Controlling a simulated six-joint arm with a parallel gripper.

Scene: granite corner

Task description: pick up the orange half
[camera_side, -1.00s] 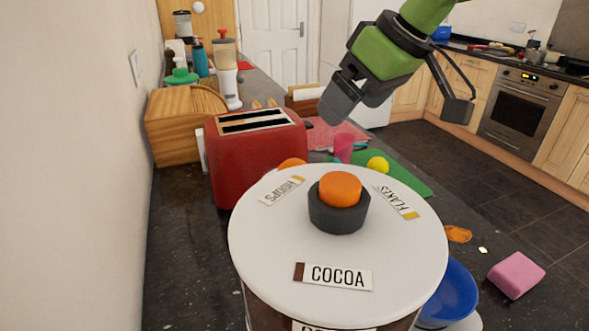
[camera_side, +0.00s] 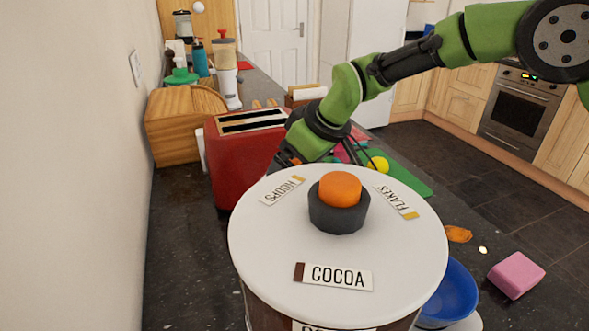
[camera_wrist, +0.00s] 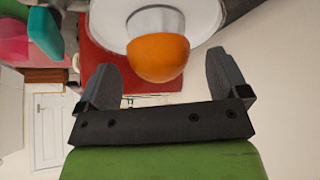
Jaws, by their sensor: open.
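The orange half (camera_wrist: 158,58) shows in the wrist view as a rounded orange dome against a round white thing. My gripper (camera_wrist: 168,75) is open there, with one finger to each side of the orange half and the fruit near the tips, apart from both. In the side view my gripper (camera_side: 284,160) is low behind the white canister lid, close by the toaster. A little orange (camera_side: 296,161) shows beside it; the lid and my gripper hide most of that spot.
The cocoa canister's white lid (camera_side: 270,235) stands in front, with an orange-topped dark knob (camera_side: 338,215). The red toaster (camera_side: 235,165) is close to my gripper. A green board (camera_side: 405,175) with a yellow ball (camera_side: 378,163), a blue bowl (camera_side: 450,295) and a pink block (camera_side: 516,275) lie right.

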